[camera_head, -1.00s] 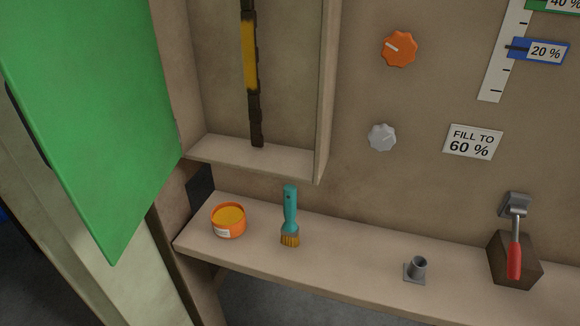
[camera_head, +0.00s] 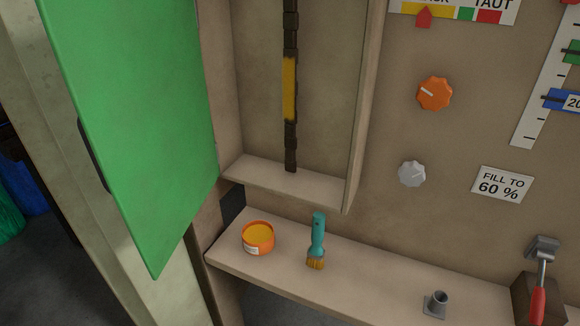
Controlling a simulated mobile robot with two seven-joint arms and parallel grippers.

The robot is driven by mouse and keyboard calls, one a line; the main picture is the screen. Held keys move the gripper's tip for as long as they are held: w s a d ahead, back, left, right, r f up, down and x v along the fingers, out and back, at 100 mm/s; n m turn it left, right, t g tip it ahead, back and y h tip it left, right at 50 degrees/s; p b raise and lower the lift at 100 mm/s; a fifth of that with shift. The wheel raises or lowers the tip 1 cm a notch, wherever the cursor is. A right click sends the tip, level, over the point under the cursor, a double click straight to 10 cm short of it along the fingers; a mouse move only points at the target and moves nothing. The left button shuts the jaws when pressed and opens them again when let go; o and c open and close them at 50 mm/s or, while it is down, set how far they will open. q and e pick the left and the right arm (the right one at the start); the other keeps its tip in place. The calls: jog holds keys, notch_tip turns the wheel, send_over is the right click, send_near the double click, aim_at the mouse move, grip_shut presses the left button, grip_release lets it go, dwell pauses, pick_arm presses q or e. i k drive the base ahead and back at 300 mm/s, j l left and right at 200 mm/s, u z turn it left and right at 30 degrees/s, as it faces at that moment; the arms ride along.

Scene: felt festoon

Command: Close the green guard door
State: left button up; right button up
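The green guard door (camera_head: 140,120) stands open at the left of a recessed compartment. It is hinged along its right edge at the compartment's left side, and its free lower corner hangs toward me. Part of a dark handle (camera_head: 93,155) shows past its left edge. Inside the open compartment a dark chain with a yellow section (camera_head: 289,90) hangs upright. Neither of my grippers is in view.
A shelf (camera_head: 385,272) below the compartment bears an orange tub (camera_head: 258,238), a teal brush (camera_head: 317,240), a grey socket (camera_head: 436,304) and a red-handled lever (camera_head: 538,300). An orange knob (camera_head: 434,93) and a grey knob (camera_head: 412,173) are on the panel at right.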

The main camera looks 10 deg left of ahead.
aim_at(132, 71)
jog(key=j+z, duration=0.2)
jog(key=j, duration=0.45)
jog(key=j+z, duration=0.2)
jog(key=j, duration=0.45)
jog(key=k+j+z, duration=0.2)
jog(key=j, duration=0.45)
jog(key=k+j, duration=0.25)
jog(key=l, duration=0.35)
jog(key=i+l, duration=0.1)
jog(key=l, duration=0.25)
jog(key=u, duration=0.05)
